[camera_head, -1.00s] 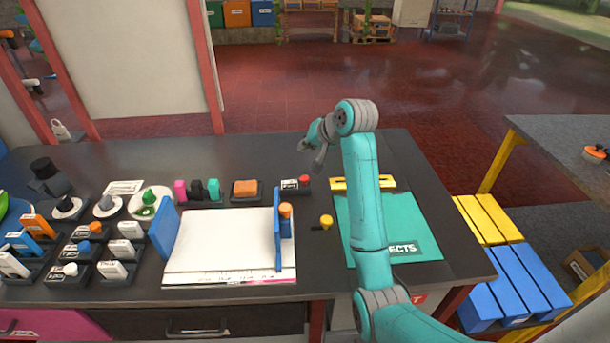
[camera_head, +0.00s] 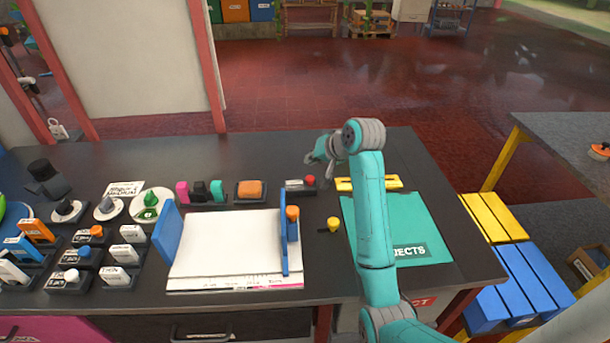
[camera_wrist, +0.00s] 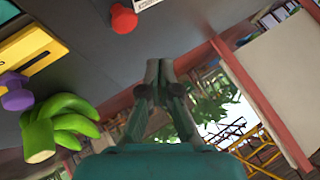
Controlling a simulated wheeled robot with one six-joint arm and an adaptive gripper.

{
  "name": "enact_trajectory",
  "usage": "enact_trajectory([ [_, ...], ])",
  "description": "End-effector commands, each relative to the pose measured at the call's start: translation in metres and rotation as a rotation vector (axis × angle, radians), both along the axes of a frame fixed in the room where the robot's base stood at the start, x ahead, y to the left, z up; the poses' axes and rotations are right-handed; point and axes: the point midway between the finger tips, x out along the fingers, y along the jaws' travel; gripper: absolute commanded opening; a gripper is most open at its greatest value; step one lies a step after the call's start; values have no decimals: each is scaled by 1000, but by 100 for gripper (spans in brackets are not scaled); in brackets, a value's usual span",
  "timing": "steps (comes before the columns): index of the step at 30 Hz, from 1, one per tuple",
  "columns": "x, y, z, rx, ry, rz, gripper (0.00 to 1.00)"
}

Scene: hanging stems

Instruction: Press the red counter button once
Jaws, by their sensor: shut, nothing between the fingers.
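The red counter button (camera_head: 310,180) is a small round red cap at the right end of a dark base with a white label, near the back middle of the dark counter. In the wrist view the red button (camera_wrist: 123,19) shows at the top, left of the fingertips, with part of its white label beside it. My gripper (camera_head: 311,160) is close behind and above the button in the head view, apart from it. In the wrist view my gripper (camera_wrist: 159,66) has its fingers together, with nothing between them.
A blue upright panel (camera_head: 284,240), a yellow knob (camera_head: 333,224), a yellow slotted bar (camera_head: 368,184) and a teal mat (camera_head: 420,225) are nearby. Green bananas (camera_wrist: 60,125) show in the wrist view.

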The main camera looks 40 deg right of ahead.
Motion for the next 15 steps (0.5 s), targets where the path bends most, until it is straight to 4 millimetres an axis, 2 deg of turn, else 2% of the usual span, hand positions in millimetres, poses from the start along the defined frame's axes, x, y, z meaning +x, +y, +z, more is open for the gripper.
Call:
enact_trajectory([
  [2,-8,-1,-11,1,1,-3,0],
  [6,-3,2,-24,0,1,1,0],
  [15,0,4,-37,-1,0,1,0],
])
